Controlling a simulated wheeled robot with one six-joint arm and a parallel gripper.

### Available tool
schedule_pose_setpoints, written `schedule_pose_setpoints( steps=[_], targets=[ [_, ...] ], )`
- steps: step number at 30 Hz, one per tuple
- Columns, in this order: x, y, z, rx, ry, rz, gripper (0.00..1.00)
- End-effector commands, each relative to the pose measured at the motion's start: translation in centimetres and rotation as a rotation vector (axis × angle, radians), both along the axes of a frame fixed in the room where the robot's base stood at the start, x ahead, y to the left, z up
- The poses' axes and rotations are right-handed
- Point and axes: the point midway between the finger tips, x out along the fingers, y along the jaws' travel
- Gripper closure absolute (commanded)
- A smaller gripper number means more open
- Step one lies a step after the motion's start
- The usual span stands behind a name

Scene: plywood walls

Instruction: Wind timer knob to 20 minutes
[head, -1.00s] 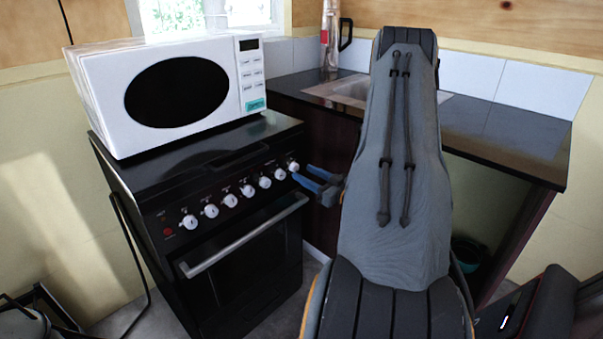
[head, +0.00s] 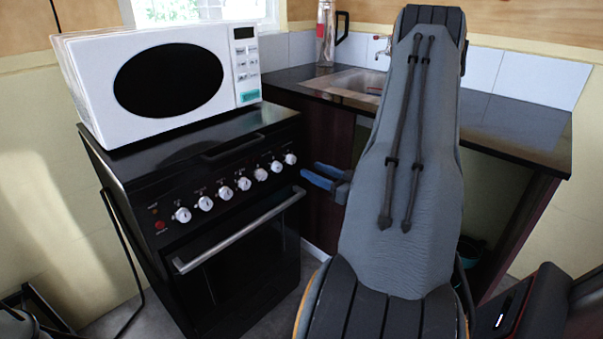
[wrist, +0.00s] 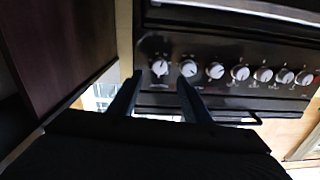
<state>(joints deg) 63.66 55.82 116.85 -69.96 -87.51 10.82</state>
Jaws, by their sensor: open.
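A row of several white knobs runs along the black stove's front panel. The end knob on the right in the head view (head: 290,159) is the leftmost knob in the wrist view (wrist: 160,68), where the stove appears upside down. The labels are too small to read, so I cannot tell which knob is the timer. My gripper (head: 310,172) has blue fingers and is open and empty, to the right of and below that end knob, apart from it. In the wrist view my gripper (wrist: 158,80) has its fingertips to either side of that knob's image.
The oven handle (head: 240,232) sticks out below the knobs. A white microwave (head: 165,80) stands on the stove (head: 200,150). A dark counter (head: 500,130) with a sink is to the right. My arm covers part of the counter.

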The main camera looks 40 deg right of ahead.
Motion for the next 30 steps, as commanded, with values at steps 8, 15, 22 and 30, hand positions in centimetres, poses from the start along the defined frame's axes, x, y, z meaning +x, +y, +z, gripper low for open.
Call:
schedule_pose_setpoints(
  steps=[8, 15, 22, 30],
  targets=[
    [1.0, 0.0, 0.0, 0.029, 0.004, 0.015, 0.56],
    [4.6, 0.5, 0.0, 0.028, 0.004, 0.016, 0.56],
    [7.2, 0.8, 0.0, 0.029, 0.004, 0.014, 0.56],
    [7.8, 0.8, 0.0, 0.030, 0.004, 0.013, 0.56]
  ],
)
